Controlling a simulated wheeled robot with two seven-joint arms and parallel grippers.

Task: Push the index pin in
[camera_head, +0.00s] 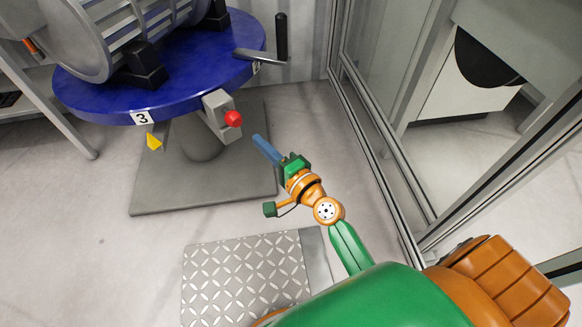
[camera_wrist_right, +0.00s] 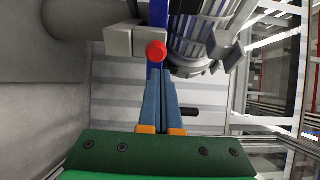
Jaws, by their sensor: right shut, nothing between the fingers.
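The index pin (camera_head: 233,118) has a round red knob and sits on a grey block (camera_head: 216,108) under the edge of the blue round table (camera_head: 95,104). In the right wrist view the red knob (camera_wrist_right: 156,51) shows just beyond the fingertips, slightly left of them. My right gripper (camera_head: 257,139) is shut and empty, its blue fingers pointing toward the knob with a visible gap in the head view. In the right wrist view the closed fingers (camera_wrist_right: 163,75) lie side by side. My left gripper is not in view.
A black-handled lever (camera_head: 281,38) sticks out from the table's right edge. A yellow pointer (camera_head: 153,141) hangs below the table near label 3. A grey base plate (camera_head: 165,193) lies below. Glass framed panels (camera_head: 372,160) stand close on the right. A metal tread plate (camera_head: 245,275) lies in front.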

